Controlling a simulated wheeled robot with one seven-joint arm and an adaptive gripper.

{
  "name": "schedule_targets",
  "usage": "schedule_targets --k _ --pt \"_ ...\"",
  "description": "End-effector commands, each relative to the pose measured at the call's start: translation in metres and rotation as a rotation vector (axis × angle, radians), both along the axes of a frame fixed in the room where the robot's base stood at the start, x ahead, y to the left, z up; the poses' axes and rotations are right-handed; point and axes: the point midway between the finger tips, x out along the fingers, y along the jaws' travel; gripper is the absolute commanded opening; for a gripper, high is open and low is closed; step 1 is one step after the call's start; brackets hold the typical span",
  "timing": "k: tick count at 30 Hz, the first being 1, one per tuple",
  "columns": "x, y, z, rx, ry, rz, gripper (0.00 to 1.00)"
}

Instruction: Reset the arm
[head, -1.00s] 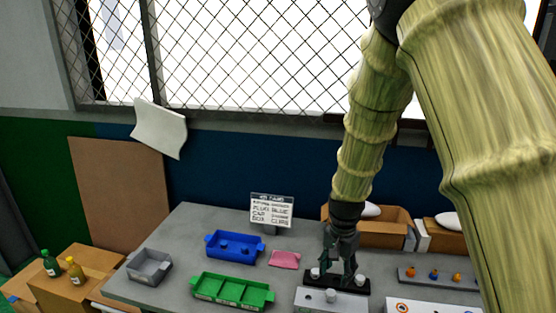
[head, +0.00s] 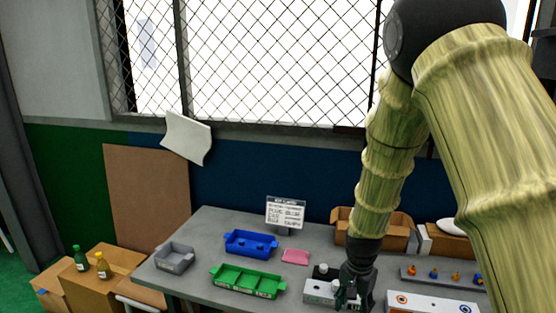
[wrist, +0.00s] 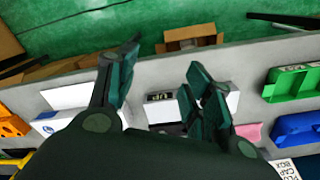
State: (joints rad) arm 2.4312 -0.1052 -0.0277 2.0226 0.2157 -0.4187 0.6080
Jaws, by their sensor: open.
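My arm comes down from the upper right in the head view. My gripper (head: 352,292) is above the front part of the grey table (head: 215,221), over the right end of a small white box (head: 320,291). In the wrist view my gripper (wrist: 160,85) has its fingers spread apart, with nothing between them. The white box shows behind the fingers in the wrist view (wrist: 161,108) with dark lettering on it. The gripper hides part of this box, and I cannot tell whether they touch.
A blue tray (head: 250,243), a green divided tray (head: 247,281), a grey bin (head: 174,258) and a pink piece (head: 295,256) lie left of my gripper. A sign (head: 286,212) stands behind. A rack with small orange and blue parts (head: 440,275) and a white panel (head: 430,303) are right.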

Motion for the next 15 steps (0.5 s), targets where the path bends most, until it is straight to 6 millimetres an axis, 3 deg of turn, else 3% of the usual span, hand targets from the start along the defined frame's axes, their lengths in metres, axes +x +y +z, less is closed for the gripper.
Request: schedule_targets --k 8,15 --pt "-0.028 -0.009 -0.054 -0.013 0.007 0.073 0.51" --pt "-0.078 -0.019 -0.127 -0.024 0.018 0.190 0.51"
